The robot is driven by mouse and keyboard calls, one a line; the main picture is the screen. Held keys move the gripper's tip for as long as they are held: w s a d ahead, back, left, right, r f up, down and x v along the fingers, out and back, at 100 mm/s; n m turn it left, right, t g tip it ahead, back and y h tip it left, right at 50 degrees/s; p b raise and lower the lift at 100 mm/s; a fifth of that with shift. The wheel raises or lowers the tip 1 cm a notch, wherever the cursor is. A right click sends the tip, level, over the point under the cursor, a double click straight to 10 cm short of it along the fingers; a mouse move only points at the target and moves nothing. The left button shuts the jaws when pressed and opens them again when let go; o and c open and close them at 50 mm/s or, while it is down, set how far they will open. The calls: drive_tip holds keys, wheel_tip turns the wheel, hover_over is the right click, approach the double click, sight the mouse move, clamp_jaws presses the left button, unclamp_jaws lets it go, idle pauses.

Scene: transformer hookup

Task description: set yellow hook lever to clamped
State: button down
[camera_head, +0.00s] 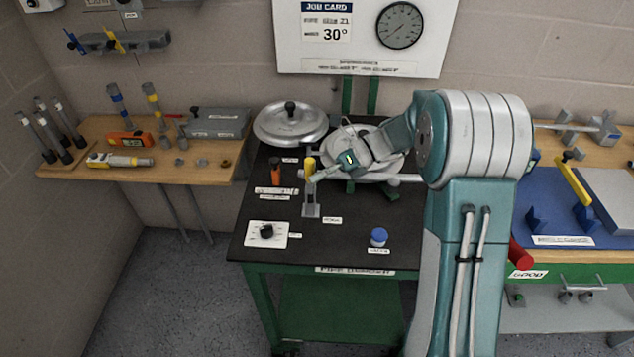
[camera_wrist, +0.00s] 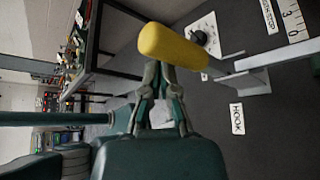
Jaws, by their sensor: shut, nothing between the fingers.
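The yellow hook lever (camera_head: 310,167) stands upright on a grey metal bracket (camera_head: 311,210) on the black bench top. In the wrist view its yellow grip (camera_wrist: 172,47) is large and lies just beyond my fingertips, with the metal bracket (camera_wrist: 245,82) to its right. A "HOOK" label (camera_wrist: 237,117) is beside the bracket. My gripper (camera_head: 318,176) is at the lever's right side, near the lower part of its grip. In the wrist view my gripper (camera_wrist: 160,68) is shut and empty, with its tips at the yellow grip; I cannot tell whether they touch.
A round metal plate and bender body (camera_head: 360,137) sit behind my arm. A dial plate (camera_head: 267,233) and a blue button (camera_head: 378,237) are at the front. The bench's front middle is clear.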

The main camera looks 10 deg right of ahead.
drive_tip(key=shift+w+r, duration=0.1)
drive_tip(key=shift+w, duration=0.25)
drive_tip(key=shift+w+d+r, duration=0.1)
idle(0.4)
